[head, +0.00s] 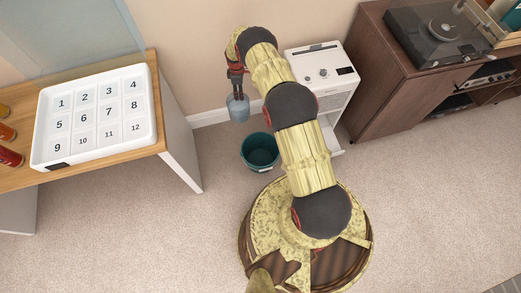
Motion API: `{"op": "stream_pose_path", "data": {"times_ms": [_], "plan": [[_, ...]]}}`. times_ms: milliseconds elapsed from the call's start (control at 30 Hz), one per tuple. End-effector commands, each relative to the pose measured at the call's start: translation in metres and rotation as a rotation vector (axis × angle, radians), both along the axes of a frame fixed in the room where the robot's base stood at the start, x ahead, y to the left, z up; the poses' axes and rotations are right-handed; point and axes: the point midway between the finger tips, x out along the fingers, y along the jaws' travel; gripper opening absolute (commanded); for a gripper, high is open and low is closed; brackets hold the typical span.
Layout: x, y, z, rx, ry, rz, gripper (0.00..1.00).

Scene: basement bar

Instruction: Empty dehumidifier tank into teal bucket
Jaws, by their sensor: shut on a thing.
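The dehumidifier tank (238,110) is a small pale-blue translucent container. My gripper (237,95) is shut on its upper part and holds it raised, above and a little left of the bucket in the picture. The tank looks roughly upright; its water level cannot be made out. The teal bucket (247,163) stands on the carpet with its open top facing up and its inside dark. The white dehumidifier (338,62) stands against the wall to the right, partly hidden behind my arm, with a pale ledge or opening low at its front.
A wooden-topped table (120,154) at left bears a white numbered tray (100,112) and several bottles (10,155). A dark wood cabinet (385,85) with a record player (440,35) stands at right. Carpet (430,200) at lower right is clear.

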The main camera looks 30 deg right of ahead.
Motion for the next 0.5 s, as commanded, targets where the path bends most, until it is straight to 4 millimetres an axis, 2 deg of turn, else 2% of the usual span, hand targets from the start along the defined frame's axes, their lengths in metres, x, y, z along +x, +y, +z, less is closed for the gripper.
{"op": "stream_pose_path", "data": {"times_ms": [100,500], "plan": [[0.002,-0.010,-0.025,0.000,0.000,0.049,0.00],[-0.001,-0.038,-0.103,0.001,-0.002,0.225,0.00]]}}
